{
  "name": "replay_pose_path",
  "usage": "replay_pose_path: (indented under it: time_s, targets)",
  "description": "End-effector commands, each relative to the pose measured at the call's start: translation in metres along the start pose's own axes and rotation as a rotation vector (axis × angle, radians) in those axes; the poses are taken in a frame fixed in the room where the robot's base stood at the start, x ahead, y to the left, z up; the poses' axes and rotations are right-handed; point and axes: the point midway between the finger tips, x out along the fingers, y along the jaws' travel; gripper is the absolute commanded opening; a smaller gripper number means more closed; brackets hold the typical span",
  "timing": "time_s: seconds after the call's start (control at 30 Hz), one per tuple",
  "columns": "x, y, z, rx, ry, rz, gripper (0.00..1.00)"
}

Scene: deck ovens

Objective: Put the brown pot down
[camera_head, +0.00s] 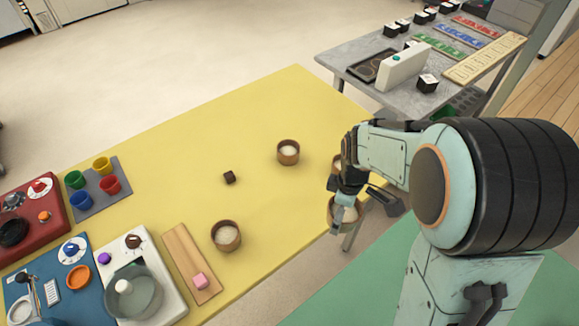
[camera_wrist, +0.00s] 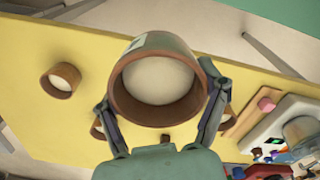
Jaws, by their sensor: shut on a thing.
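My gripper (camera_head: 346,200) is shut on a brown pot (camera_head: 351,214) with a pale filling. In the wrist view the held brown pot (camera_wrist: 160,116) sits upright between the two fingers of my gripper (camera_wrist: 160,95), one on each side. In the head view it is at the right edge of the yellow table (camera_head: 180,150), partly covered by the gripper; it appears held above the table. A similar pot (camera_head: 288,153) stands at the table's middle right, and another (camera_head: 226,237) nearer the front. A further pot (camera_head: 337,163) shows partly behind my gripper.
A small dark cube (camera_head: 229,177) lies mid-table. A wooden board (camera_head: 185,255) with a pink block (camera_head: 200,281) and a grey tray (camera_head: 92,207) of coloured cups are to the left. A grey table (camera_head: 350,55) stands behind right. The yellow table's back middle is clear.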

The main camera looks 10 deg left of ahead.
Motion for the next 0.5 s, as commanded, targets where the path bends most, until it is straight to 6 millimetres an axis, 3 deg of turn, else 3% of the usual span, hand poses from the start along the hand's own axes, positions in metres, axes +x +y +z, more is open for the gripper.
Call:
replay_pose_path:
  time_s: [0.03,0.1,0.3,0.37,0.5]
  targets:
    - [0.002,-0.009,-0.024,-0.076,0.0,-0.002,0.32]
    - [0.005,-0.02,-0.047,-0.155,-0.002,-0.006,0.32]
    - [0.01,-0.045,-0.08,-0.279,-0.009,-0.019,0.32]
    - [0.013,-0.045,-0.086,-0.292,-0.009,-0.02,0.32]
    - [0.027,-0.024,-0.106,-0.295,-0.009,-0.02,0.32]
